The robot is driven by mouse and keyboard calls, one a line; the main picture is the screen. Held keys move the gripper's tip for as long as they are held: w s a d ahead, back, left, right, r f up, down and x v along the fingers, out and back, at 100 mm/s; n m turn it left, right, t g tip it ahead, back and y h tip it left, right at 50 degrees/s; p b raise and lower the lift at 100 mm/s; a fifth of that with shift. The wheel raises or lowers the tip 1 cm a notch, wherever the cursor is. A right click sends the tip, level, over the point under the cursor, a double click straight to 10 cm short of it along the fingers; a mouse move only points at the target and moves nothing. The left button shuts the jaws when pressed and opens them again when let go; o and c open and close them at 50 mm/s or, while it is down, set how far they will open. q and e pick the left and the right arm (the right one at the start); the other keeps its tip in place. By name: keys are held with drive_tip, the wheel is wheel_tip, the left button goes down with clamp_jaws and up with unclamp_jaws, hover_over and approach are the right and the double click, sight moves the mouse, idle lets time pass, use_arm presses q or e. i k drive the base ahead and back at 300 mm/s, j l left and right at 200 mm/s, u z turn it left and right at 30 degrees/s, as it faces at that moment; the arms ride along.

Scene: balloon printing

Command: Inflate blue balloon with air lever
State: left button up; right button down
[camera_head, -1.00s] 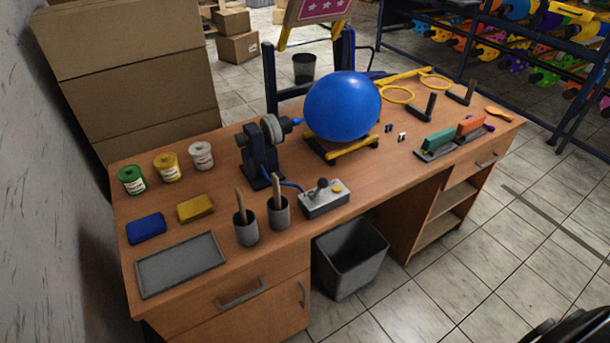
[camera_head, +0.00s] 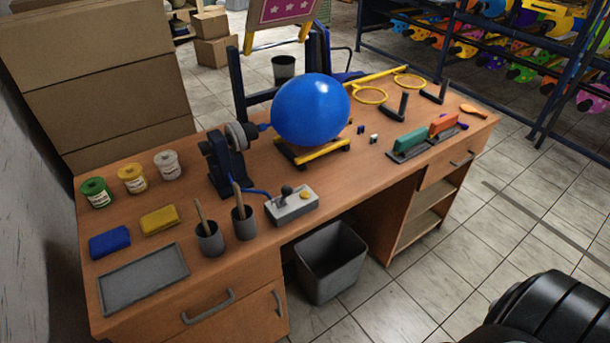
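The blue balloon (camera_head: 311,109) is large and round. It sits over a yellow-and-black stand (camera_head: 314,154) on the desk, with its neck toward the nozzle of the dark pump (camera_head: 227,160) at its left. The control box with the air lever (camera_head: 291,206) is at the desk's front edge, a blue hose running from it toward the pump. The lever has a dark knob and stands roughly upright; a yellow button is beside it. Neither gripper shows. A black rounded part at the lower right looks like my own arm.
Two grey cups with brushes (camera_head: 210,239) stand left of the control box. Paint jars (camera_head: 132,179), sponges (camera_head: 158,220) and a grey tray (camera_head: 143,279) are on the left. Stamps on a rack (camera_head: 427,140) lie at the right. A grey bin (camera_head: 331,262) stands on the floor below.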

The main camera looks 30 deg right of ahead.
sight(287, 189)
drive_tip(key=k+l, duration=0.1)
drive_tip(key=l, duration=1.2)
drive_tip(key=i+u, duration=0.05)
